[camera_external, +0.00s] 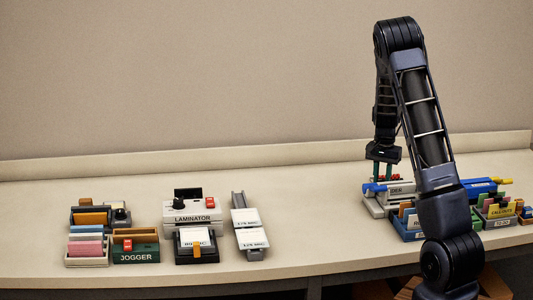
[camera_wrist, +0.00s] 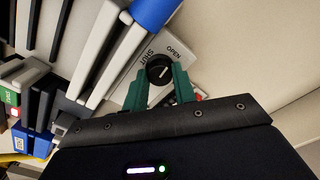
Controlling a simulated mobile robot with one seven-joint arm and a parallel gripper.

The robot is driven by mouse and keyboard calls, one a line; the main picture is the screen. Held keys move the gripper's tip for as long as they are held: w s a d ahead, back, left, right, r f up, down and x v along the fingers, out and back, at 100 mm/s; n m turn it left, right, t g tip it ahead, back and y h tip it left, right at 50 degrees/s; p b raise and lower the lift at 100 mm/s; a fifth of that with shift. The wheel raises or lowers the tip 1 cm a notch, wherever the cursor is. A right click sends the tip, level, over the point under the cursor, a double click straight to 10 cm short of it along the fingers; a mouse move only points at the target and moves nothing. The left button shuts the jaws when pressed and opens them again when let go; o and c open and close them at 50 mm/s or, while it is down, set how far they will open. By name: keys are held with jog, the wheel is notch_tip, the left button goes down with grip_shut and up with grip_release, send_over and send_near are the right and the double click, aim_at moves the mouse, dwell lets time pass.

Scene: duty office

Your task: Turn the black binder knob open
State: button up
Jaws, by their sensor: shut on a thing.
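The black binder knob (camera_wrist: 159,70) is round with a pale line across its face. It sits on a light grey panel (camera_wrist: 152,48) marked OPEN and SHUT. My gripper (camera_wrist: 160,83) has green fingers, one on each side of the knob, and is shut on it. In the external view my gripper (camera_external: 383,170) points down at the grey binder (camera_external: 375,203) at the right of the desk. The knob itself cannot be made out there. The pale line runs slantwise; I cannot tell exactly which mark it points to.
A blue cylindrical part (camera_wrist: 154,12) lies close beside the panel. File trays with coloured cards (camera_external: 497,211) stand right of the binder. A laminator (camera_external: 192,210) and a jogger (camera_external: 136,248) stand at the left. The desk between the left group and the binder is clear.

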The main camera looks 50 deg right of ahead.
aim_at(382, 180)
dwell(0.4)
jog(key=o, duration=1)
jog(key=shift+r, duration=0.15)
notch_tip(382, 180, up, 11)
jog(key=shift+f, duration=0.2)
